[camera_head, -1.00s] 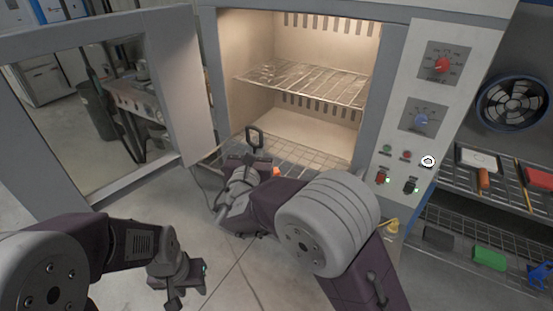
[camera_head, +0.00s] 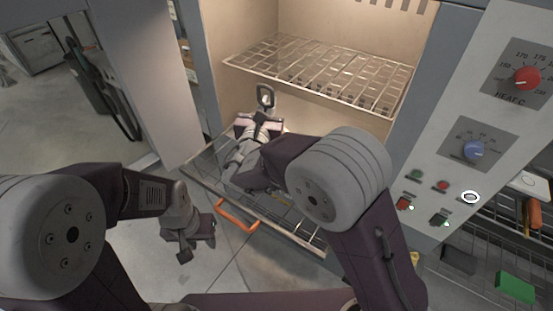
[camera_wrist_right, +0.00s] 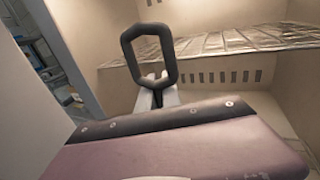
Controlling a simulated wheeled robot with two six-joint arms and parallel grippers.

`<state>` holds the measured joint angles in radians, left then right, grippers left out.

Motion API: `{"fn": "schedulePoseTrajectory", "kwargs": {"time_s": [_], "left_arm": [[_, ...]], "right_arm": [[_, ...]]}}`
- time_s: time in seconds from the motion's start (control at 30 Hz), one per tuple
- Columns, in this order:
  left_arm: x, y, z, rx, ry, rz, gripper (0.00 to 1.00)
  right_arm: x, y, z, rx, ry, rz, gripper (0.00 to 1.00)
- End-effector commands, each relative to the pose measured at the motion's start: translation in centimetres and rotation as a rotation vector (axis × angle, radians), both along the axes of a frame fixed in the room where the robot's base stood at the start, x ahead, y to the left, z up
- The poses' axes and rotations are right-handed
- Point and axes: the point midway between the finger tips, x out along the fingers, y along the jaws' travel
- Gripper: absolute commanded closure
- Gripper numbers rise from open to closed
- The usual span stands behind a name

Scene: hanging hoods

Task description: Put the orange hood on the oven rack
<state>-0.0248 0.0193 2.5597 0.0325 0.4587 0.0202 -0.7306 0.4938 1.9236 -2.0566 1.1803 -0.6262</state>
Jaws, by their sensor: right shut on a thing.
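An orange, bent, handle-shaped piece (camera_head: 238,216) shows at the front edge of the lower wire rack (camera_head: 290,225); I cannot tell if it is hung there or fixed. The oven stands open, with an upper wire rack (camera_head: 320,70) inside. My right gripper (camera_head: 264,112) is in the oven opening, above the lower rack and below the upper one. It is shut on a dark rounded loop (camera_head: 265,92), which stands upright in the right wrist view (camera_wrist_right: 149,55). My left gripper (camera_head: 184,250) hangs low in front of the oven, apart from the racks; its jaws are unclear.
The open oven door (camera_head: 145,75) stands at the left. A control panel (camera_head: 475,140) with red and blue knobs borders the opening at the right. A green block (camera_head: 515,287) lies on the shelf at the lower right. The floor at the front left is clear.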

Motion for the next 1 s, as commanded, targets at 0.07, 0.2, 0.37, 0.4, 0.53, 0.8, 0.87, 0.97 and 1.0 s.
{"fn": "schedulePoseTrajectory", "kwargs": {"time_s": [0.07,0.2,0.37,0.4,0.53,0.8,0.87,0.97,1.0], "left_arm": [[0.0,0.0,0.0,0.000,0.000,0.000,0.64],[0.0,0.0,-0.1,0.000,0.000,0.000,0.64],[0.0,0.0,-0.5,0.000,0.000,0.000,0.64],[0.0,0.0,-0.5,0.000,0.000,0.000,0.64],[0.0,0.0,-0.7,0.000,0.000,0.000,0.64],[0.0,0.0,-0.9,0.000,0.000,0.000,0.64],[0.0,0.0,-1.0,0.000,0.000,0.000,0.64],[0.0,0.0,-1.1,0.000,0.000,0.000,0.64],[0.0,0.0,-1.1,0.000,0.000,0.000,0.64]], "right_arm": [[0.0,0.0,0.1,0.001,-0.002,0.000,1.00],[0.0,0.0,-0.3,-0.001,-0.001,0.000,1.00],[0.0,0.0,-3.3,-0.004,0.003,0.000,1.00],[0.0,0.0,-4.1,-0.004,0.003,0.000,1.00],[0.0,0.0,-5.9,-0.003,0.001,0.001,1.00],[0.0,0.0,-7.7,-0.003,0.002,0.000,1.00],[0.0,0.0,-8.8,-0.004,0.002,0.000,1.00],[0.0,0.0,-10.0,-0.002,0.000,0.001,1.00],[0.0,0.0,-10.0,0.000,-0.002,0.001,1.00]]}}
